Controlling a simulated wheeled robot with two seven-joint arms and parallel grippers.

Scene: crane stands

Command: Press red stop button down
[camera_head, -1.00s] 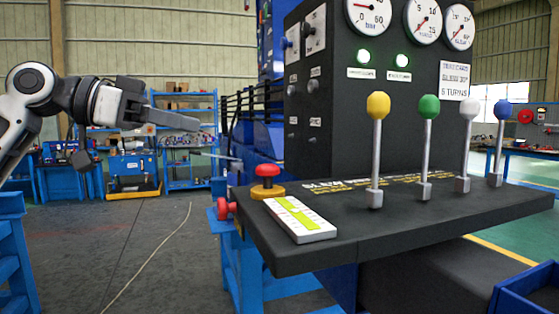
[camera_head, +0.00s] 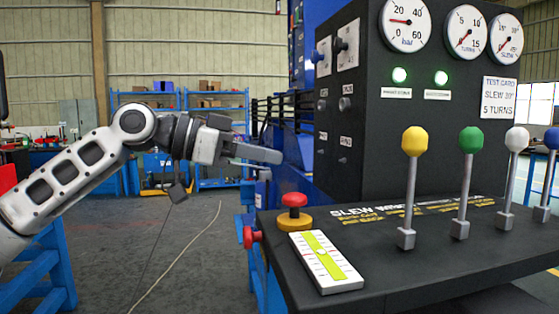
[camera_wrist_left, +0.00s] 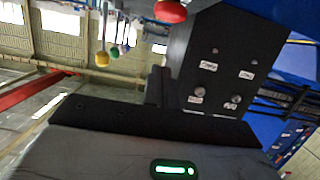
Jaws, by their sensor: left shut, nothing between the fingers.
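The red stop button (camera_head: 294,199) is a mushroom cap on a yellow base, at the left end of the dark console top. Its cap stands raised above the base. A red cap also shows at the top edge of the wrist view (camera_wrist_left: 170,10). My left gripper (camera_head: 276,156) is shut and empty, its fingers pointing right. In the head view it appears above and slightly left of the button, with a visible gap between them. My right gripper is in neither view.
A second red knob (camera_head: 252,237) sticks out from the console's left side. A white and yellow-green level gauge (camera_head: 325,262) lies in front of the button. Levers with yellow (camera_head: 415,141), green (camera_head: 470,139), white and blue knobs stand to the right. A dark gauge panel (camera_head: 385,130) rises behind.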

